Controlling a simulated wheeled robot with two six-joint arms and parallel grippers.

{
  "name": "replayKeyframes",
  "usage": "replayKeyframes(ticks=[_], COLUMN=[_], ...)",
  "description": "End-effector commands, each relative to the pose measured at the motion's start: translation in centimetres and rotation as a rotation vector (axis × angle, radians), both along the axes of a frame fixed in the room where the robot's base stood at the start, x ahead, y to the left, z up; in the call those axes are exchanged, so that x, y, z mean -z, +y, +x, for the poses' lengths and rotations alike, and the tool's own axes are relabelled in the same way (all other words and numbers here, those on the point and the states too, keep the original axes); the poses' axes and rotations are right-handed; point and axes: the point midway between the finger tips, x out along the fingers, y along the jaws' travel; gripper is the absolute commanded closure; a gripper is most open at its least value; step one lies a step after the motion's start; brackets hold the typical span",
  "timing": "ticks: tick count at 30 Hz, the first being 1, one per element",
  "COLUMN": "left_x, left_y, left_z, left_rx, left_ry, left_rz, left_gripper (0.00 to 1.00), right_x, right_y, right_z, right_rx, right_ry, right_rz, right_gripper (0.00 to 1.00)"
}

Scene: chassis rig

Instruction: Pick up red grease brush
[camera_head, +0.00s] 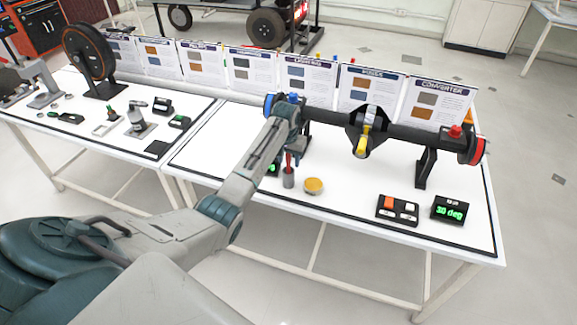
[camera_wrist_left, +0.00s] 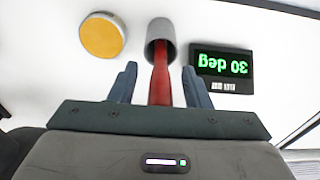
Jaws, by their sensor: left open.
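The red grease brush (camera_head: 289,159) stands in a small grey cup (camera_head: 288,179) on the right-hand white table. In the left wrist view its red handle (camera_wrist_left: 160,86) points toward my gripper, and its lower end is hidden inside the cup (camera_wrist_left: 160,40). My left gripper (camera_wrist_left: 158,70) is open, with one blue-grey finger on each side of the handle; I see gaps between the handle and both fingers. In the head view my left gripper (camera_head: 296,143) is above the cup and mostly hidden by my arm. My right gripper is not in view.
A round tub with an orange top (camera_head: 314,186) stands beside the cup. A green-lit display (camera_wrist_left: 222,67) is on its other side. A dark axle tube (camera_head: 405,135) on stands (camera_head: 427,168) runs behind. A switch box (camera_head: 397,209) and another display (camera_head: 450,209) stand at right.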

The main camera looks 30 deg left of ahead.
Motion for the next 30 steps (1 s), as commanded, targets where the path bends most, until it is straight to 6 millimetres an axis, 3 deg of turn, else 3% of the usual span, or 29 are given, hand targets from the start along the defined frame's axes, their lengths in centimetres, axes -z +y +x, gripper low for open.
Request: replayKeyframes(ticks=[1,8,19,30], left_x=[0.0,0.0,-0.8,-7.7], left_y=[0.0,0.0,0.1,0.0], left_z=[0.0,0.0,0.1,0.1], left_rx=[0.0,0.0,-0.001,0.0], left_ry=[0.0,0.0,-0.003,-0.005], left_rz=[0.0,0.0,0.001,0.001], left_gripper=[0.56,1.0,1.0,1.0], right_x=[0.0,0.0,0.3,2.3], right_y=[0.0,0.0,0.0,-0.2], right_z=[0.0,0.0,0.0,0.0], right_rx=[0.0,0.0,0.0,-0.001], right_ry=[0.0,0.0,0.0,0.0], right_rz=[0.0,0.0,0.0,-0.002], right_gripper=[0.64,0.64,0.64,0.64])
